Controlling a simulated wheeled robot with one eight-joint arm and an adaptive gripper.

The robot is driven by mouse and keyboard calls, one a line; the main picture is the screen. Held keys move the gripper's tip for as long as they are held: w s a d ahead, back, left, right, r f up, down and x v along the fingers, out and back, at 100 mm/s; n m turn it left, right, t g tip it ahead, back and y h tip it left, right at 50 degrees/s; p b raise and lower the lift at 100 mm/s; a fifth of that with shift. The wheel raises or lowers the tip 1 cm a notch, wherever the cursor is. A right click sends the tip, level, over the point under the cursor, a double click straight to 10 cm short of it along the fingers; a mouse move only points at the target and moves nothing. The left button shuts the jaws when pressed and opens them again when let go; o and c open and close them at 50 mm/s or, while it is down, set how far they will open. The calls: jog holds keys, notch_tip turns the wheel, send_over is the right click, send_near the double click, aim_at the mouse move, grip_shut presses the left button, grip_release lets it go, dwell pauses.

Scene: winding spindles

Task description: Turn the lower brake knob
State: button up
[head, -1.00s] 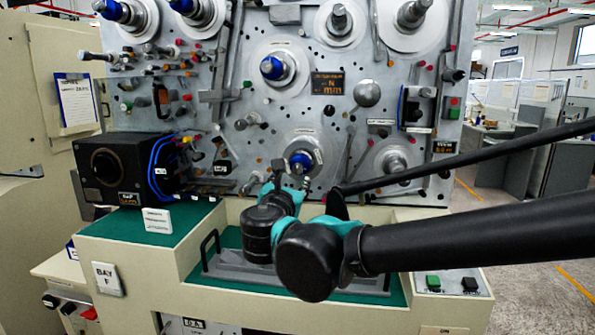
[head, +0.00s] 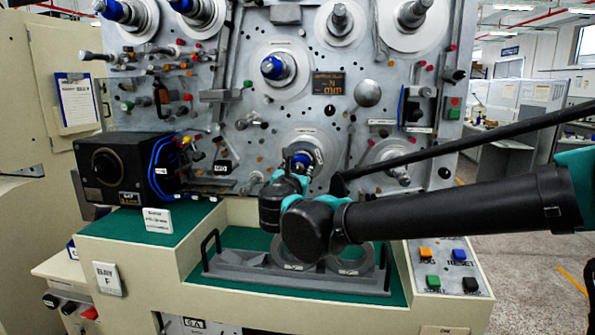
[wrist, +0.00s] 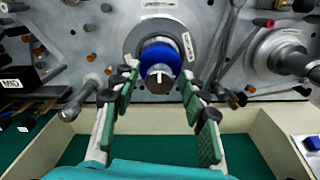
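The lower brake knob (wrist: 159,79) is a dark round cap with a white mark, in front of a blue hub (wrist: 160,55) on a grey disc. In the head view the blue hub (head: 300,161) shows low on the panel, partly behind my wrist. My gripper (wrist: 158,88) is open, its green-padded fingers to the left and right of the knob in the wrist view. I see gaps between the pads and the knob. In the head view my arm hides the fingers and most of the knob.
A grey spindle (wrist: 280,57) stands to the right and a grey post (wrist: 82,100) to the left. Below are a green-lined tray with a grey rack (head: 290,279) and rings. A black box (head: 115,170) stands left; push buttons (head: 442,270) are at the right.

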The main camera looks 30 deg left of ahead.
grip_shut()
jog(key=shift+m, duration=0.3)
jog(key=m, duration=0.3)
jog(key=shift+m, duration=0.3)
jog(key=m, duration=0.4)
jog(key=shift+m, duration=0.3)
jog(key=m, duration=0.4)
jog(key=shift+f, duration=0.1)
jog(key=shift+d+m, duration=0.1)
jog(key=shift+m, duration=2.1)
jog(key=shift+f, duration=0.1)
